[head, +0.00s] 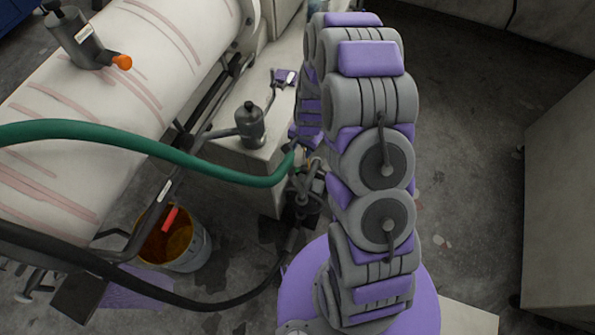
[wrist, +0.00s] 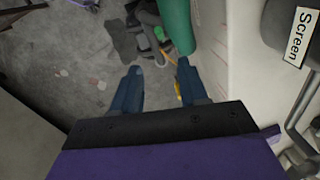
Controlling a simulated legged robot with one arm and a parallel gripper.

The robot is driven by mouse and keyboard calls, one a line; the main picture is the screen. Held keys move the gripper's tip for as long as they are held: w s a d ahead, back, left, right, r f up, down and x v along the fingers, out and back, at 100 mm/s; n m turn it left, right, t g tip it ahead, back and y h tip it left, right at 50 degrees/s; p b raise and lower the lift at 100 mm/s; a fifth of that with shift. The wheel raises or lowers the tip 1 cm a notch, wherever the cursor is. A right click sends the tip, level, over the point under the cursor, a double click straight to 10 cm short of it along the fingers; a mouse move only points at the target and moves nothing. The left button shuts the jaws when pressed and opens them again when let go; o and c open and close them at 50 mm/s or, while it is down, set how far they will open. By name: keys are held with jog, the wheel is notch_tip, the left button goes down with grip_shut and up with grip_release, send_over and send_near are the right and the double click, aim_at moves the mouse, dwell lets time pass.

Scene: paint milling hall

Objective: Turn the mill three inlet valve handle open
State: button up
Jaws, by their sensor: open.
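My gripper (wrist: 159,68) is open and empty in the wrist view, its two blue fingers pointing down toward the floor. In the head view it is mostly hidden behind my arm, above dark pipework (head: 302,195) beside the pale plinth. In the wrist view, dark grey fittings (wrist: 124,42) lie beyond the fingertips. A small yellow-orange part (wrist: 167,45) among them may be the valve handle; its angle is too small to tell. Another bit of yellow shows beside the right finger. No label marks mill three.
A green hose (head: 150,148) runs from the left to the pipework and shows close to the right finger (wrist: 176,22). A bucket (head: 190,255) with orange contents stands below the white mill drum (head: 60,150). A plate reading "Screen" (wrist: 299,37) is at right.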

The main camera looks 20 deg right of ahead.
aim_at(298, 170)
jog(key=f+b, duration=0.1)
jog(key=f, duration=0.5)
jog(key=w+f+b, duration=0.1)
jog(key=f, duration=0.5)
jog(key=a+f+b, duration=0.1)
jog(key=f, duration=0.5)
jog(key=shift+w, duration=0.2)
grip_shut()
